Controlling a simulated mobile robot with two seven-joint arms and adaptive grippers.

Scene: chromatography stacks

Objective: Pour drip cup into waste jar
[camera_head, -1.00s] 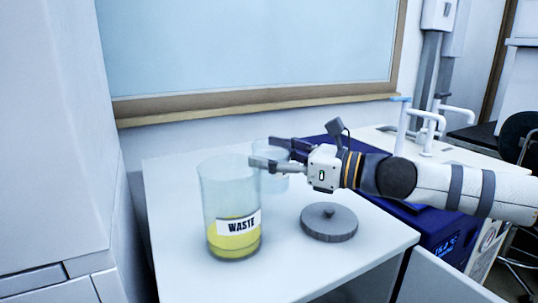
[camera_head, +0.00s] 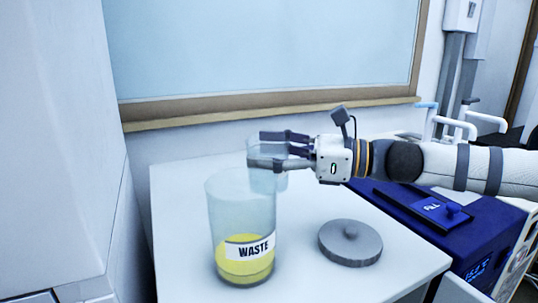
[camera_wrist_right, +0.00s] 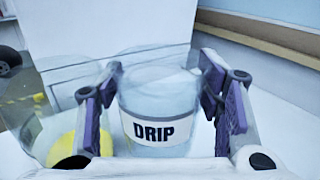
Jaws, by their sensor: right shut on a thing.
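The clear waste jar (camera_head: 226,208), labelled WASTE, stands upright and open on the white table with yellow liquid in its bottom. My right gripper (camera_head: 270,152) is shut on the clear drip cup (camera_head: 266,178), behind and to the right of the jar's rim. In the right wrist view the cup (camera_wrist_right: 160,105) shows its DRIP label between the purple finger pads and looks about upright. The jar's yellow liquid (camera_wrist_right: 66,146) shows at the left of that view. Whether the cup touches the jar cannot be told. My left gripper is not in view.
A grey round lid (camera_head: 350,243) lies on the table (camera_head: 312,283) to the right of the jar. A dark blue machine (camera_head: 436,212) stands at the right. A window ledge (camera_head: 270,107) runs behind the table, and a white cabinet (camera_head: 60,160) is at the left.

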